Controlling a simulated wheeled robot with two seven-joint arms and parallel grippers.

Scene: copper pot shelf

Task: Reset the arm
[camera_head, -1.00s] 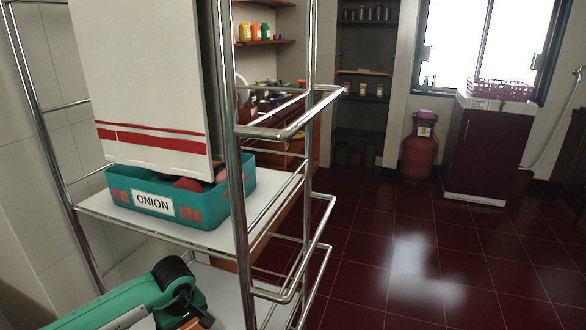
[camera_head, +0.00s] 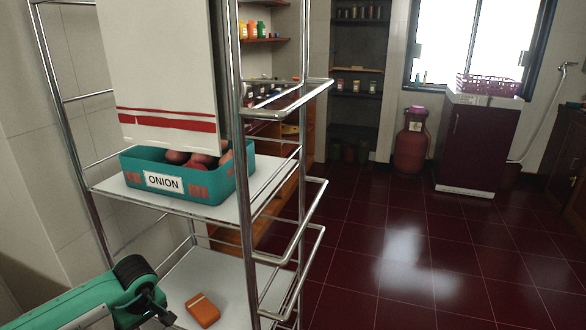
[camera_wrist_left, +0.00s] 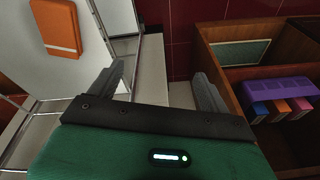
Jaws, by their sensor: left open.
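My left gripper (camera_head: 163,314), on its green arm, is at the lower left of the head view, in front of the metal shelf's lower white board (camera_head: 232,276). In the left wrist view my left gripper (camera_wrist_left: 160,82) has its two grey fingers spread apart with nothing between them. An orange box-like item (camera_head: 202,310) lies on the lower board, to the right of the gripper and apart from it; it also shows at the upper left of the left wrist view (camera_wrist_left: 56,28). My right gripper is not in view.
A teal crate labelled ONION (camera_head: 212,186) holds reddish onions on the middle board. Chrome rails (camera_head: 248,235) edge the shelf. A wooden cabinet (camera_wrist_left: 232,32) is at the wrist view's right. Red floor (camera_head: 400,240) is clear.

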